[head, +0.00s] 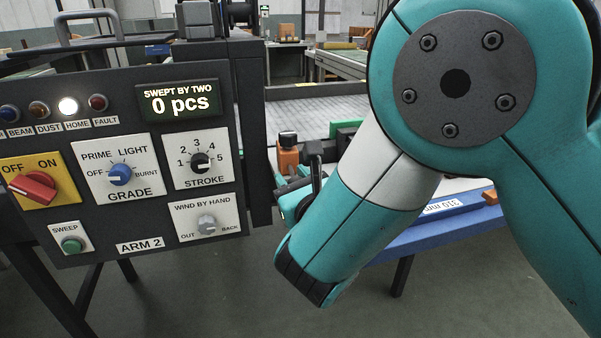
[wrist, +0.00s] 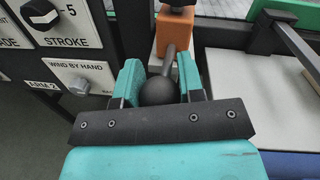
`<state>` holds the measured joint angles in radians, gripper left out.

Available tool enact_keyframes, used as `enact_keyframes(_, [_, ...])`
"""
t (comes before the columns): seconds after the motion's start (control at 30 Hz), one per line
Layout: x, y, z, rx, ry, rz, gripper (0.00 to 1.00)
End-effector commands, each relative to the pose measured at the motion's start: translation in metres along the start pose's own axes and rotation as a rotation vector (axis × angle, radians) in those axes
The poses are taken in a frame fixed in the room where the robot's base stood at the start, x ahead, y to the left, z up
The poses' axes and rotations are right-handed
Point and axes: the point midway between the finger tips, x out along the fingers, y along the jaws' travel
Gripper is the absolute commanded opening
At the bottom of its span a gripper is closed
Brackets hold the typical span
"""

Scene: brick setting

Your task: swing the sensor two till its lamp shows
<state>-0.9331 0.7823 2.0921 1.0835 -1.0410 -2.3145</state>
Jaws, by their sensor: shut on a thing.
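The orange sensor block (head: 288,160) with a black cap (head: 288,139) stands beside the belt, just right of the panel. It also shows at the top of the wrist view (wrist: 175,36), cut off there. No glow shows on it; I cannot tell which part is its lamp. A grey rod (wrist: 169,60) runs from it towards me and ends in a black ball knob (wrist: 158,92). My gripper (wrist: 160,76) is shut on this knob, one teal finger on each side. In the head view my arm hides most of the gripper and the knob.
The ARM 2 panel (head: 139,248) stands close on the left, its HOME lamp (head: 68,106) lit white. Its display (head: 180,102) reads "SWEPT BY TWO 0 pcs". A blue rail (head: 420,232) lies behind my arm, right. A green piece (wrist: 273,13) stands right of the sensor.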

Motion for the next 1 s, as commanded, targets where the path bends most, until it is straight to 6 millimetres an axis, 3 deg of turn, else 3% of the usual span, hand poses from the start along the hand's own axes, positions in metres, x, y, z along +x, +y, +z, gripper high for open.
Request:
enact_keyframes(0.1, [0.000,0.000,0.000,0.000,0.000,0.000,0.00])
enact_keyframes(0.13, [0.000,0.000,0.000,0.000,0.000,0.000,0.38])
enact_keyframes(0.23, [0.000,0.000,0.000,0.000,0.000,0.000,0.60])
enact_keyframes(0.67, [-0.009,0.002,-0.004,0.001,0.000,0.001,0.60])
enact_keyframes(0.87, [-0.043,0.003,-0.008,0.000,-0.002,0.003,0.60])
enact_keyframes(1.0, [-0.077,0.004,-0.009,0.000,-0.002,0.005,0.60])
